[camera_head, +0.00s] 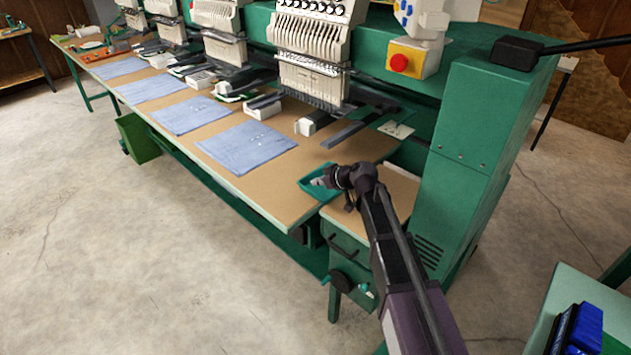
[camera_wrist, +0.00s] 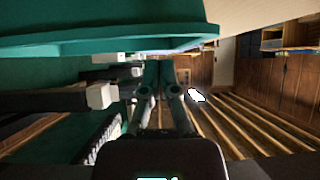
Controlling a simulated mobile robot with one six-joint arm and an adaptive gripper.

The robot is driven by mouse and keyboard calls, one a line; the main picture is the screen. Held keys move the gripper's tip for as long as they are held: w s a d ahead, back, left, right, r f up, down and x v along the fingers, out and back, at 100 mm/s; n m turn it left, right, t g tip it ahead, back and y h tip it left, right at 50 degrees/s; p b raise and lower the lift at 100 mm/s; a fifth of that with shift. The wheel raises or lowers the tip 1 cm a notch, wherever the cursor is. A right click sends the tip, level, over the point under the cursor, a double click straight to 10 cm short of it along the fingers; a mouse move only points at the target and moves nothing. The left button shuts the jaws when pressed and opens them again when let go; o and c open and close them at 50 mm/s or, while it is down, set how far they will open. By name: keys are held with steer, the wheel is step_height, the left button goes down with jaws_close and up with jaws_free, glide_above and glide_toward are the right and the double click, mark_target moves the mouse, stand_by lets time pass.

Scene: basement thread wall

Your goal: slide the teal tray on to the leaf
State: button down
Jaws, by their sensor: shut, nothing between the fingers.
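The teal tray (camera_head: 307,186) lies on the tan worktop near its front right end, beside the seam with the leaf. The leaf (camera_head: 366,220) is the tan panel to the right, above a green cabinet and partly hidden by my arm. My gripper (camera_head: 322,181) is low at the tray's right side and overlaps it in the head view. In the wrist view, the tray's teal wall (camera_wrist: 110,40) spans the upper part. My gripper's fingers (camera_wrist: 163,66) are shut and empty, with their tips close to that wall. I cannot tell whether they touch it.
Blue cloths (camera_head: 247,147) lie along the worktop (camera_head: 330,156) to the left. Embroidery heads (camera_head: 312,60) stand behind. A green machine column (camera_head: 478,150) rises right of the leaf. Blue bins (camera_head: 578,328) stand at lower right. The floor in front is clear.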

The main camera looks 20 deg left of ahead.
mark_target(327, 200)
steer(key=s+d, duration=0.1)
steer(key=d, duration=0.2)
steer(key=s+d, duration=0.1)
steer(key=d, duration=0.3)
steer(key=s+d, duration=0.2)
steer(key=d, duration=0.1)
steer(key=shift+d, duration=0.25)
steer(key=shift+s+a, duration=0.6)
steer(key=shift+a, duration=0.2)
steer(key=shift+w+a, duration=0.1)
steer(key=shift+a, duration=0.05)
